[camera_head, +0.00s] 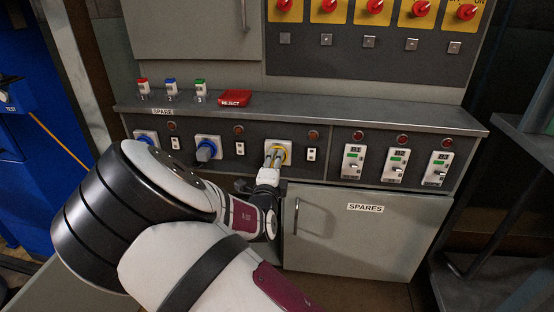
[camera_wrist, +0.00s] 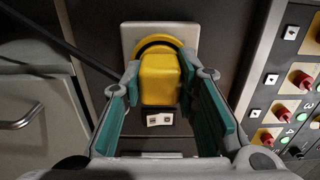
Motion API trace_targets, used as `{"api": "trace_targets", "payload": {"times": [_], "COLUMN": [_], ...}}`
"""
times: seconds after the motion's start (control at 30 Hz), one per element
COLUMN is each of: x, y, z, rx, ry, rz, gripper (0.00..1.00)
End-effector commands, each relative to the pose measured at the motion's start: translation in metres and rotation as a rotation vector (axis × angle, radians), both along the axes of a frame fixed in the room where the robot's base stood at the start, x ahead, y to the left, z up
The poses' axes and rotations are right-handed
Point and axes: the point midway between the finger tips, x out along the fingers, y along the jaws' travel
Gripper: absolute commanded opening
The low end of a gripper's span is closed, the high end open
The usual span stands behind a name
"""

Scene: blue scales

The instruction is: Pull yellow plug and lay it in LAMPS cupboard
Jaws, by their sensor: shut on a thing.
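The yellow plug (camera_wrist: 158,78) is at a pale socket plate (camera_wrist: 184,32) in the wrist view, in front of a round yellow-rimmed opening. I cannot tell how deep it sits. The teal pads of my gripper (camera_wrist: 163,100) are shut on its two sides. In the head view my gripper (camera_head: 273,160) reaches up to the yellow socket (camera_head: 286,147), and its fingers mostly hide the plug. No LAMPS label is readable. My arm covers the area below the left sockets; a grey panel (camera_head: 50,283) shows at the lower left, possibly a cupboard door.
A shut cupboard door labelled SPARES (camera_head: 356,240) is right of my gripper. Blue plugs (camera_head: 207,149) are in sockets to the left. A red REJECT tray (camera_head: 236,97) and small labelled blocks (camera_head: 171,90) are on the ledge (camera_head: 330,109). Red knobs (camera_head: 375,6) are above.

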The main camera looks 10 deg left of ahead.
Motion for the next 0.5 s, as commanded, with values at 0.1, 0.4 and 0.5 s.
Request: {"api": "trace_targets", "payload": {"times": [0.1,0.4,0.5], "x": [0.0,-0.01,-0.014], "y": [0.0,0.001,0.001], "z": [0.0,0.0,0.0], "rx": [0.0,0.001,0.002], "ry": [-0.001,-0.001,-0.001], "rz": [0.0,0.001,0.001], "gripper": [0.0,0.0,0.0]}}
